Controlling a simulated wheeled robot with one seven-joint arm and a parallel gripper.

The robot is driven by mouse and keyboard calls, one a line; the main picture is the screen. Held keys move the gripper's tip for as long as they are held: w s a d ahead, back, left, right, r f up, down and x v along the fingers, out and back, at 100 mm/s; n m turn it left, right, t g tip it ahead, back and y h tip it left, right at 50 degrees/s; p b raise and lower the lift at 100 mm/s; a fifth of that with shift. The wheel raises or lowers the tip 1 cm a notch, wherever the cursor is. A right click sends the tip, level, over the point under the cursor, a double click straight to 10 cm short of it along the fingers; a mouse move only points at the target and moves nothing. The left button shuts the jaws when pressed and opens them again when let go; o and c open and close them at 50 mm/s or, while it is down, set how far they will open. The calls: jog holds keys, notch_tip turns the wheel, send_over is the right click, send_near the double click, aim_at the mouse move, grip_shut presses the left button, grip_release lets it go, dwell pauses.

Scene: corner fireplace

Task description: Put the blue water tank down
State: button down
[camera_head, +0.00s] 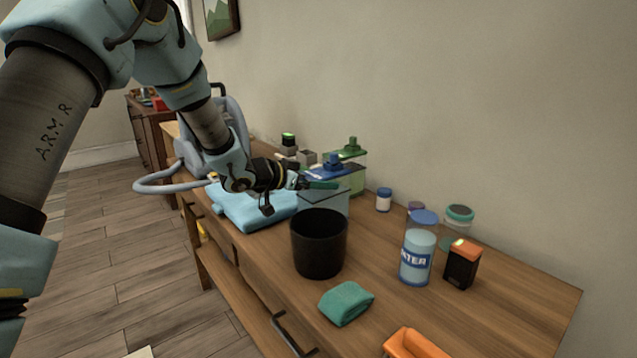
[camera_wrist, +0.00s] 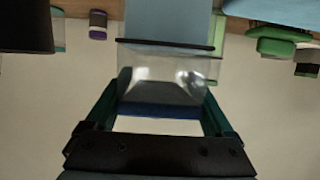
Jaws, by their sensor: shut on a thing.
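The blue water tank (camera_head: 326,198) is a clear box with a blue lid (camera_head: 333,172), above the middle of the wooden cabinet top. My gripper (camera_head: 316,184) is shut on it near the lid. In the wrist view the tank (camera_wrist: 168,66) sits between the two fingers of my gripper (camera_wrist: 158,108), with pale blue water showing beyond a dark line. The black bin and blue cloth hide the tank's base in the head view, so I cannot tell whether it touches the wood.
A black bin (camera_head: 318,246) stands just in front of the tank, and a folded blue cloth (camera_head: 252,206) lies to its left. A green-lidded tank (camera_head: 353,170) is close behind. Jars and a blue-capped bottle (camera_head: 417,250) stand at right. The wood's right end (camera_head: 535,297) is bare.

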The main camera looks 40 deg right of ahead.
jog(key=shift+f, duration=0.15)
grip_release()
jog(key=shift+f, duration=0.15)
jog(key=v, duration=1.2)
jog(key=shift+b, duration=0.45)
jog(key=shift+w, duration=0.1)
